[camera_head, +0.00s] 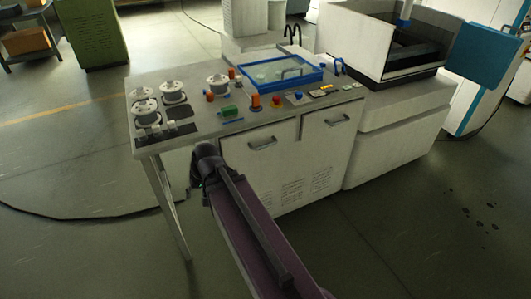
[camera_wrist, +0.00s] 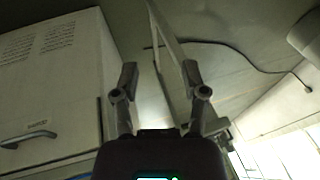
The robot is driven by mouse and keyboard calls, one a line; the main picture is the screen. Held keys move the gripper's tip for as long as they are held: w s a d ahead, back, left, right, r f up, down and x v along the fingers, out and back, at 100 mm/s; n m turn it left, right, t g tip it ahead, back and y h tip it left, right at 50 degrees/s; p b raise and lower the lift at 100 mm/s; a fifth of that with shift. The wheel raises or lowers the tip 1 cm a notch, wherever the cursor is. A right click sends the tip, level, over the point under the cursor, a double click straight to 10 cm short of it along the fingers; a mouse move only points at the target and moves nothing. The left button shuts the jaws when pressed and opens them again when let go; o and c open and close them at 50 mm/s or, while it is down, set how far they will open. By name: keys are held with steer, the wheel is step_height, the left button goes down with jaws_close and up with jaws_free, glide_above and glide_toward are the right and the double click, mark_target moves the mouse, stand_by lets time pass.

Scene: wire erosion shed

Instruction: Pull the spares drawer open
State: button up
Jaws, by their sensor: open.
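The workbench cabinet has two drawers at its top front, a left drawer (camera_head: 285,131) and a right drawer (camera_head: 325,112), each with a bar handle. Both look shut. I cannot read which is the spares drawer. One drawer handle (camera_wrist: 28,137) shows at the left edge of the wrist view, beside a small label too blurred to read. My gripper (camera_wrist: 160,85) is open and empty, its two fingers apart, with floor and a table leg beyond them. In the head view my arm reaches to the cabinet's left side; the fingers are hardly visible there. The gripper is apart from the handles.
The bench top (camera_head: 185,75) carries white spools (camera_head: 172,92), a blue-framed tray (camera_head: 280,72) and small parts. A slim table leg (camera_head: 172,207) stands left of my wrist. A white machine (camera_head: 390,125) adjoins the right side. Floor in front is clear.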

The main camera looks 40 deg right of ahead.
steer(key=w+d+f+m+t+y+b, duration=0.1)
steer(key=w+d+f+m+t+b, duration=0.3)
steer(key=d+b, duration=0.3)
steer(key=m+t+h+b, duration=0.75)
steer(key=m+b, duration=0.45)
steer(key=m, duration=0.2)
glide_toward(266, 145)
steer(key=s, duration=0.3)
steer(key=shift+s+f+t+y, duration=0.15)
steer(key=shift+f+t+y, duration=0.1)
steer(key=shift+t, duration=0.2)
steer(key=b+x, duration=0.2)
steer(key=x, duration=1.1)
steer(key=shift+w, duration=0.4)
jaws_close()
steer(key=shift+a, duration=0.1)
